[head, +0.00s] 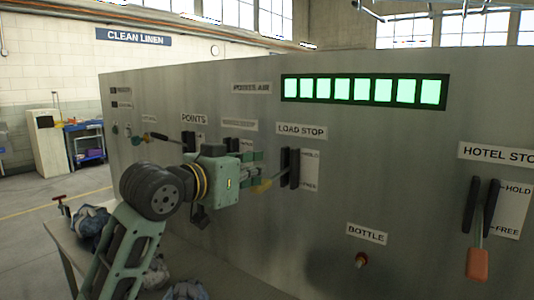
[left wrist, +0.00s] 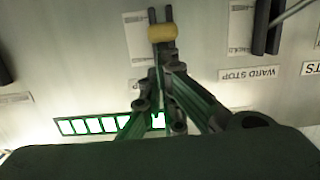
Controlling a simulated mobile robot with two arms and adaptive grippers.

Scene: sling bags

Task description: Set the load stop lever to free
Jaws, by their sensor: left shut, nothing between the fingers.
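The load stop lever has a yellow handle (head: 262,186) on a metal rod that slants out, down and left from its black slot rails (head: 289,168). A plate (head: 309,170) beside the slot reads HOLD at the top and FREE lower down. The LOAD STOP label (head: 302,131) is above. My left gripper (head: 258,163) is shut and empty, just above the yellow handle. In the left wrist view the yellow handle (left wrist: 162,32) lies just beyond the shut fingertips (left wrist: 166,72); whether they touch I cannot tell. My right gripper is not in view.
The upright grey panel (head: 390,160) carries a green-lit display (head: 363,91). To the right are the hotel stop lever (head: 478,263) and a bottle knob (head: 361,259). Left of the load stop are the ward stop rails (left wrist: 262,25). Cloth bags (head: 90,222) lie low at the left.

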